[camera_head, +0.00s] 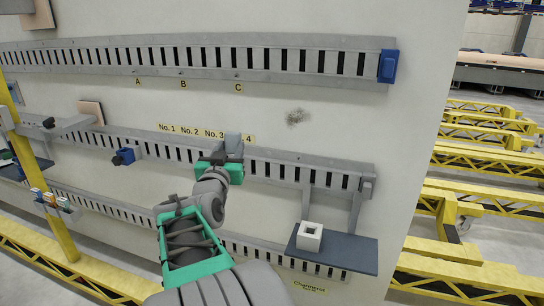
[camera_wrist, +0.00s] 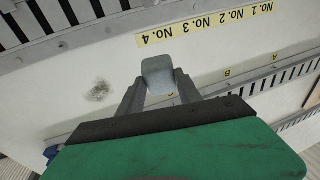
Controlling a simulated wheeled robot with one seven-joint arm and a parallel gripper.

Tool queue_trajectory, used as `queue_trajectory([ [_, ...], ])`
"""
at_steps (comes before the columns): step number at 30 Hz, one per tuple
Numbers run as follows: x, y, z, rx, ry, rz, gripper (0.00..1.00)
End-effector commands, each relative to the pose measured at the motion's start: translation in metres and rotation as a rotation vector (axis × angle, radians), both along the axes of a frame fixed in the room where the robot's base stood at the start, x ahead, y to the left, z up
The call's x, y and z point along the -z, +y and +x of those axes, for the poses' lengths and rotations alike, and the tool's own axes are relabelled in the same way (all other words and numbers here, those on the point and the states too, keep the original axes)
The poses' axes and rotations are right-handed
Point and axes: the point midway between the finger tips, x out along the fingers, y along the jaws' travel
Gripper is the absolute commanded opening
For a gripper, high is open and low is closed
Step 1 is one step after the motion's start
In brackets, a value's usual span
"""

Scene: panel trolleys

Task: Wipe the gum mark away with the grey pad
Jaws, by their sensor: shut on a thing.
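The gum mark is a dark speckled smudge (camera_head: 296,117) on the pale panel, between the upper and middle slotted rails. It also shows in the wrist view (camera_wrist: 99,91), to the left of my fingers. The grey pad (camera_head: 233,142) is held upright in my gripper (camera_head: 229,156), in front of the panel by the No. 4 label. In the wrist view the pad (camera_wrist: 158,75) sits between my two fingertips (camera_wrist: 158,88), which are shut on it. The pad is apart from the mark, to its lower left in the head view. I cannot tell whether the pad touches the panel.
A slotted rail (camera_head: 200,57) runs above the mark, with a blue end piece (camera_head: 388,66). Another rail (camera_head: 310,171) runs below it. A dark shelf (camera_head: 350,251) at lower right carries a white square block (camera_head: 309,236). Bare panel surrounds the mark.

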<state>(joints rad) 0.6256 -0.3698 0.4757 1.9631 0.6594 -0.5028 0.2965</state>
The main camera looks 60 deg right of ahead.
Motion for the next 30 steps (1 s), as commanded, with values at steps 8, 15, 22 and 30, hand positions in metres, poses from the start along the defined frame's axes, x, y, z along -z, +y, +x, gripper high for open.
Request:
queue_trajectory([
  [8, -0.028, -0.048, -0.099, 0.203, -0.076, -0.268, 0.09],
  [15, -0.040, -0.061, -0.106, 0.220, -0.080, -0.292, 0.09],
  [22, -0.040, -0.090, -0.102, 0.220, -0.079, -0.290, 0.09],
  [30, -0.037, -0.108, -0.098, 0.217, -0.080, -0.290, 0.09],
])
